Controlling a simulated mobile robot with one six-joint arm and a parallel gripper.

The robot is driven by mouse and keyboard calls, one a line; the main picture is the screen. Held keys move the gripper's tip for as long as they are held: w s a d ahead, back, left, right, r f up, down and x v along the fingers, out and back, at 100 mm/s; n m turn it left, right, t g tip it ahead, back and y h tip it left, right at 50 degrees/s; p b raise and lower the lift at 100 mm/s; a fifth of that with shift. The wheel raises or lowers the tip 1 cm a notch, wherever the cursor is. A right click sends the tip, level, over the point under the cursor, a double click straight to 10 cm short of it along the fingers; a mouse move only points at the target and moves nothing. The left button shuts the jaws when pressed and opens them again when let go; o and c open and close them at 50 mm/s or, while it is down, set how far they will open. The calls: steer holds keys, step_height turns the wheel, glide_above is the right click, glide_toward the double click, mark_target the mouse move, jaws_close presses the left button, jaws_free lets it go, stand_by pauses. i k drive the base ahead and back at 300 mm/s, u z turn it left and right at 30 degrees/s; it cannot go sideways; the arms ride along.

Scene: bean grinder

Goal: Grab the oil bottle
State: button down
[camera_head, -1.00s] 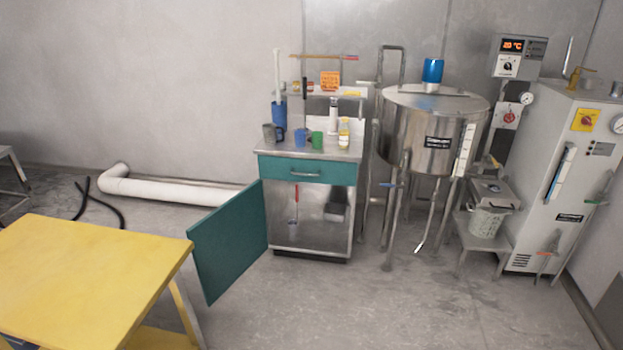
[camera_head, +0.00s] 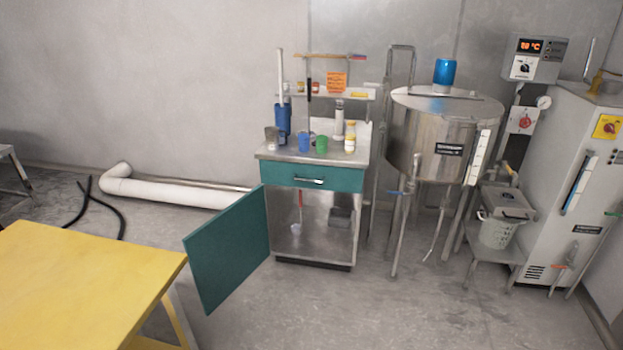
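A small bottle with a yellowish body and white band (camera_head: 350,137) stands upright on the right side of the steel cabinet top (camera_head: 290,156). It looks like the oil bottle, but it is too small to read any label. A taller pale cylinder (camera_head: 339,120) stands just behind and left of it. A green cup (camera_head: 321,145), a blue cup (camera_head: 304,142) and a grey cup (camera_head: 271,137) stand to its left. My gripper is not in view.
The cabinet's teal door (camera_head: 228,248) hangs open to the front left. A yellow table (camera_head: 85,285) fills the lower left. A steel tank (camera_head: 440,135) on legs stands right of the cabinet. The floor (camera_head: 340,310) in front is clear.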

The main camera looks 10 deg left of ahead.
mark_target(350, 134)
steer(key=u, duration=0.45)
steer(key=i, duration=1.35)
steer(key=z, duration=0.05)
